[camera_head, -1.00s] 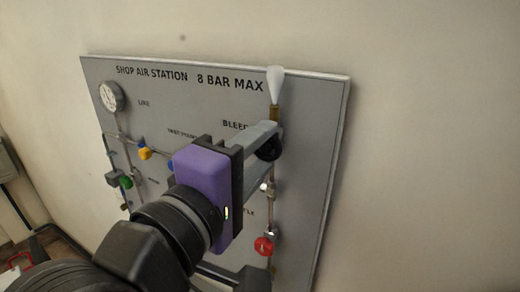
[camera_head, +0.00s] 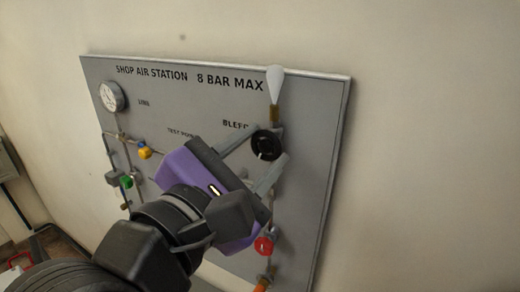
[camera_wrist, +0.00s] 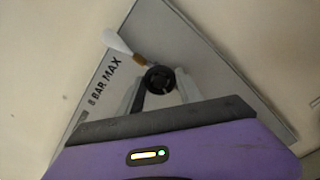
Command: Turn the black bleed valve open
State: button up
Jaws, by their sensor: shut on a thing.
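The black bleed valve (camera_head: 265,145) is a round dark knob with a small pale mark, under the BLEED label at the upper right of the grey panel (camera_head: 316,150). It also shows in the wrist view (camera_wrist: 159,79), between the fingertips. My gripper (camera_head: 270,142) is shut on the knob, with one finger at its upper left and the other at its lower right in the head view. The purple gripper body is tilted and covers the middle of the panel.
A white cone on a brass fitting (camera_head: 274,88) rises just above the knob. A red valve (camera_head: 263,245) sits below it. Yellow (camera_head: 145,152) and green (camera_head: 126,181) valves and a gauge (camera_head: 112,96) are on the left. The wall right of the panel is clear.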

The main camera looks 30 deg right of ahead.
jog(key=shift+a+f+n, duration=0.1)
jog(key=shift+n, duration=2.3)
jog(key=o, duration=1.4)
jog(key=shift+c, duration=0.2)
jog(key=b+v, duration=0.1)
jog(key=v, duration=0.6)
jog(key=shift+s+a+b, duration=0.25)
jog(key=shift+a+b, duration=0.05)
jog(key=shift+b, duration=0.1)
